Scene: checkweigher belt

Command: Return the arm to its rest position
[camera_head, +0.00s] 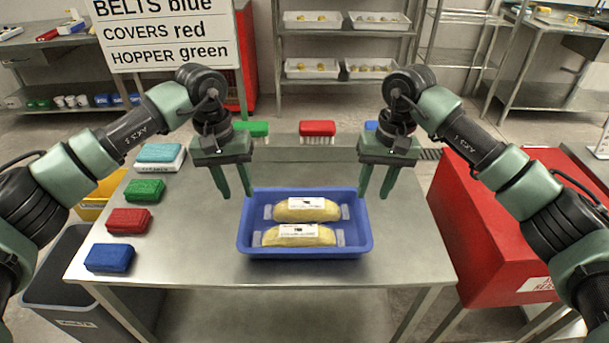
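My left gripper (236,194) hangs fingers-down above the steel table, just left of the blue tray (304,252). Its two fingers are apart with nothing between them. My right gripper (375,194) hangs fingers-down at the right edge of the tray. Its fingers are also apart and empty. The tray holds two wrapped yellow loaf-like packs, a rear one (323,214) and a front one (270,236), each with a white label. Both arms are raised and bent, one on each side of the picture.
On the table's left lie a teal-topped block (160,152), a green brush (144,190), a red brush (129,221) and a blue brush (109,258). More brushes stand at the back, including a red one (317,128). A red cabinet (490,225) stands right; a grey bin (65,285) stands left.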

